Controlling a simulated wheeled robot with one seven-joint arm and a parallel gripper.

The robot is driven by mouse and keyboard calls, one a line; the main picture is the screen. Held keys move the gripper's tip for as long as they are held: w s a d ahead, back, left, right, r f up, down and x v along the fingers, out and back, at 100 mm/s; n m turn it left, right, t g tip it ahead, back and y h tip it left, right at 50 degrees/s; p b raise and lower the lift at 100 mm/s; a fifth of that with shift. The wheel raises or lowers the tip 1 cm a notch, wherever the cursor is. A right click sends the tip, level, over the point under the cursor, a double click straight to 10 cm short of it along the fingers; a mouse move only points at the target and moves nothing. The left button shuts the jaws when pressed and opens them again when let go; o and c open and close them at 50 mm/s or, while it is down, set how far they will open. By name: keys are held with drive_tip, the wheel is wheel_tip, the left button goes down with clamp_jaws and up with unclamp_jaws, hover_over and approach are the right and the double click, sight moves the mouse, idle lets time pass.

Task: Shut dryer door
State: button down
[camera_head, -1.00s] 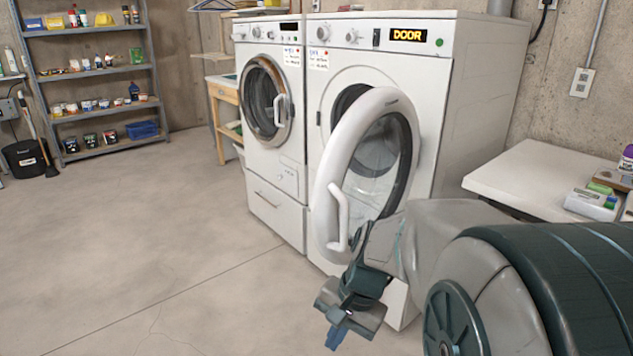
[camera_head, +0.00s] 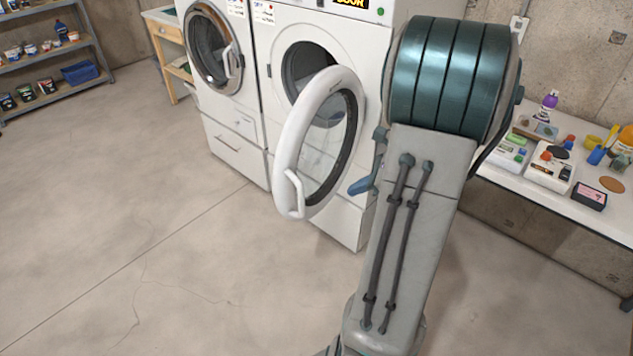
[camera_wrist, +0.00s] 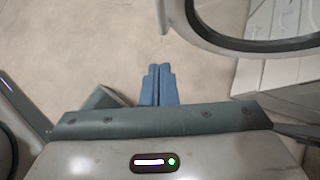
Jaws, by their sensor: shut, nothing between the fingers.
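The dryer (camera_head: 345,38) is the right one of two white front-loading machines. Its round door (camera_head: 285,140) stands ajar, swung out into the room from the dark drum opening (camera_head: 310,62). The white door handle (camera_head: 296,195) is on the near lower edge. My gripper (camera_head: 362,184) is just right of the door in the head view, its body partly hidden behind my arm. In the wrist view the blue fingers of my gripper (camera_wrist: 158,84) are together and empty. The door rim (camera_wrist: 200,35) shows at the upper right there, apart from the fingertips.
The other machine (camera_head: 232,133) has its door shut. A white table (camera_head: 545,192) with bottles and boxes stands at the right, close to my arm. A shelf (camera_head: 50,78) and a wooden stand (camera_head: 167,33) are at the back left. The floor in front is clear.

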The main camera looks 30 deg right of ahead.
drive_tip(key=w+a+r+p+x, duration=0.1)
drive_tip(key=r+x, duration=0.1)
drive_tip(key=x, duration=1)
drive_tip(key=shift+w+a+f, duration=0.2)
drive_tip(key=shift+w+f, duration=0.1)
drive_tip(key=shift+w, duration=0.15)
drive_tip(key=shift+w, duration=0.1)
